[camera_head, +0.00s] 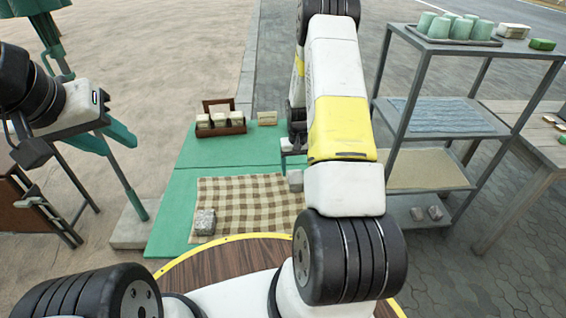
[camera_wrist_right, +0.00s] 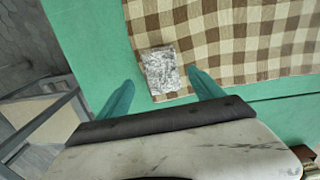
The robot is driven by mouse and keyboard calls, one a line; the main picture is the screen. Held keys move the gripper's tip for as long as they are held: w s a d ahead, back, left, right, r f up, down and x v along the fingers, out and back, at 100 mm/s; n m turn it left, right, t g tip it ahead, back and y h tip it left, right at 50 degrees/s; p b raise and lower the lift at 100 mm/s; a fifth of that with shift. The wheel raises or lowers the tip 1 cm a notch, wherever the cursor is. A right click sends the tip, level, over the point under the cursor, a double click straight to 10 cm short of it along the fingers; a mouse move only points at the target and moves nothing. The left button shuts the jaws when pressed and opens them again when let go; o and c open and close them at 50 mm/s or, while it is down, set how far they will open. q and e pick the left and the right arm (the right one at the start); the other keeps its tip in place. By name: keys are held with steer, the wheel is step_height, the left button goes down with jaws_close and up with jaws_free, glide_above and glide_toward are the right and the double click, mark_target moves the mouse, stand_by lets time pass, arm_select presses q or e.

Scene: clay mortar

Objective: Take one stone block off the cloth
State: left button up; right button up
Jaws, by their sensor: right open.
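The checkered brown and cream cloth (camera_head: 250,200) lies on the green mat. One grey stone block (camera_head: 204,221) sits on its near left part. A second grey stone block (camera_head: 295,180) is at the cloth's far right, partly hidden by my right arm. In the right wrist view this block (camera_wrist_right: 161,70) lies at the cloth's corner. My right gripper (camera_wrist_right: 162,92) is open, its teal fingers apart on either side of the block as seen from the wrist. Contact cannot be told. My left gripper (camera_head: 103,138) is off at the left, away from the cloth; its jaw state is unclear.
A brown wooden box (camera_head: 220,125) with pale blocks stands on the mat beyond the cloth. A metal shelf (camera_head: 440,115) at the right carries a tray of green cups (camera_head: 455,30). A wooden table (camera_head: 535,135) stands beside it. Bare green mat borders the cloth.

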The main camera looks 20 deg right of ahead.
mark_target(296, 177)
step_height(296, 177, down, 5)
steer(key=shift+w+a, duration=0.1)
jaws_close()
stand_by(0.4)
